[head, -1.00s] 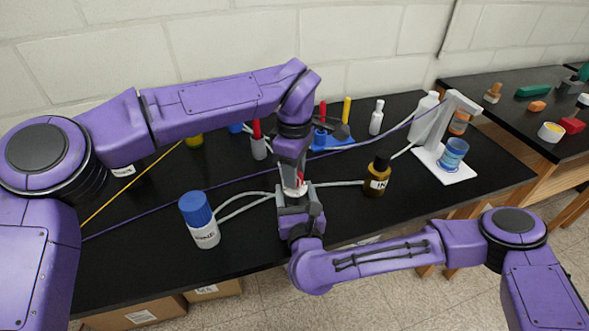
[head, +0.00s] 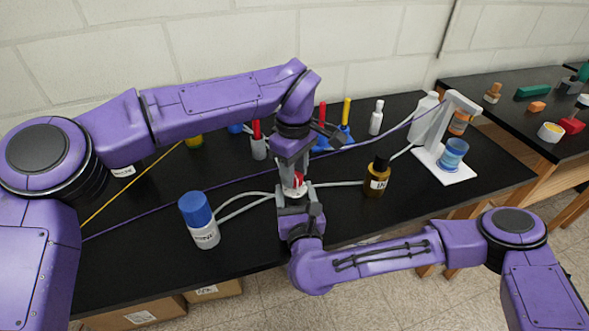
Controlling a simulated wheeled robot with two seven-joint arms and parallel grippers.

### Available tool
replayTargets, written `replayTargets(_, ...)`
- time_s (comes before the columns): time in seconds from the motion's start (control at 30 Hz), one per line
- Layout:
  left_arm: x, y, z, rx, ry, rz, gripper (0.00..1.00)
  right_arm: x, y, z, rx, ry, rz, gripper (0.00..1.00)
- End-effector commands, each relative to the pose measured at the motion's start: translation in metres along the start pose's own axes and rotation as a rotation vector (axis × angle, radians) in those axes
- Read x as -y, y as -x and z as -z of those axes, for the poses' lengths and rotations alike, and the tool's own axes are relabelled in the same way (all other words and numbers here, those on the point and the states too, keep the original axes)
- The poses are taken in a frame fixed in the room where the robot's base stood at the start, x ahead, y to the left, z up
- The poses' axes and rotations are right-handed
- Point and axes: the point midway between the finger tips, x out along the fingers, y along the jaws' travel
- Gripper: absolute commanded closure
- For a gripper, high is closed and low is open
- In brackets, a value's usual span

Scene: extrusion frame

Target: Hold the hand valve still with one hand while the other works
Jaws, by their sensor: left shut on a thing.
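The hand valve (head: 299,181) shows only as a small red and white part between my two grippers, above the black bench. Pale tubes run out from it to the left and right. My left gripper (head: 292,173) comes down from above and is shut on the valve; its fingertips are partly hidden. My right gripper (head: 299,200) reaches up from the front edge, just below and close against the valve. Whether its jaws are closed on anything is hidden.
A blue-capped white bottle (head: 205,234) stands left of the grippers, and a brown bottle (head: 377,180) stands to the right. A white stand (head: 430,125) with a blue-banded jar (head: 453,155) is at the right. A purple cord and a yellow cord cross the bench.

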Motion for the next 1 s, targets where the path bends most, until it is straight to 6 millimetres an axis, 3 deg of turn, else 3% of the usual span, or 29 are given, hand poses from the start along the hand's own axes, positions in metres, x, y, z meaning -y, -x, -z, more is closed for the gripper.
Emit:
replayTargets(0.07,-0.001,0.001,0.001,-0.001,0.0,-0.004,0.94,0.0,0.001,0.002,-0.004,0.001,-0.001,0.7)
replayTargets(0.1,-0.001,0.001,0.001,-0.001,0.0,-0.004,0.54,0.0,0.001,0.002,-0.004,0.001,-0.001,0.7)
replayTargets(0.17,-0.001,0.001,0.001,-0.001,0.0,-0.003,0.37,0.0,0.001,0.002,-0.004,0.0,-0.001,0.7)
replayTargets(0.43,0.0,0.001,0.0,0.0,0.001,-0.001,0.37,0.0,0.001,0.002,-0.004,0.0,-0.001,0.7)
replayTargets(0.53,-0.001,0.009,0.0,-0.001,0.002,-0.003,0.37,0.0,0.001,0.001,-0.003,0.0,0.0,0.7)
replayTargets(0.9,-0.001,0.097,0.0,-0.003,0.003,-0.005,0.37,0.0,0.0,0.001,-0.003,0.0,0.0,0.7)
replayTargets(1.0,-0.001,0.112,0.0,-0.002,0.001,-0.004,0.37,0.0,0.0,0.001,-0.002,0.0,0.0,0.7)
